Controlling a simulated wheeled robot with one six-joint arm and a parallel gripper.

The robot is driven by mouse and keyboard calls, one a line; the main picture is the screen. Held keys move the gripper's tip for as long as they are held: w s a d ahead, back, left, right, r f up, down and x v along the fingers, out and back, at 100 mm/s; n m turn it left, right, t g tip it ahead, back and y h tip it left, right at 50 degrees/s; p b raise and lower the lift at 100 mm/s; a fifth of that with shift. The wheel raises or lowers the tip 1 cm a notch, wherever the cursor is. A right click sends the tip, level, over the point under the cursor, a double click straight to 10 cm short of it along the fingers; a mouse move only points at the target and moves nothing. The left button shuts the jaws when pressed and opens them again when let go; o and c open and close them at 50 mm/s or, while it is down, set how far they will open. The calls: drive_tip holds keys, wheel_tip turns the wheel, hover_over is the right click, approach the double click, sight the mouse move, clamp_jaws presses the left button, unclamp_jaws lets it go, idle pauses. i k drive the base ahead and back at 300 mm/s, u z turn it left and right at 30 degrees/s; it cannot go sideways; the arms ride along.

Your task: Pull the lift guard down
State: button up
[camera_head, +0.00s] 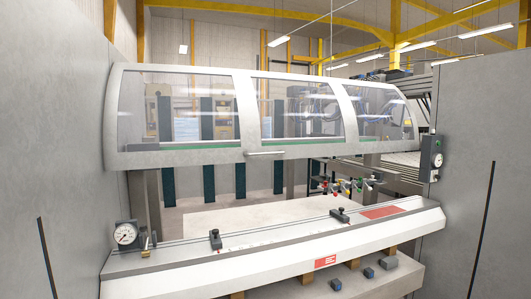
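The lift guard (247,109) is a curved light-grey frame with three clear panes. It stands raised, with a wide open gap between its lower edge and the machine bed below. A short horizontal handle (266,153) sits at the middle of its lower edge. My gripper is not in view.
The machine bed (280,241) runs across below the guard, with a round gauge (125,234) at its left end and black clamps (215,239) on top. Grey walls (54,150) flank both sides. A control box (431,158) is mounted at right.

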sight(251, 149)
drive_tip(key=u, duration=0.5)
drive_tip(key=i, duration=1.7)
drive_tip(key=z, duration=0.35)
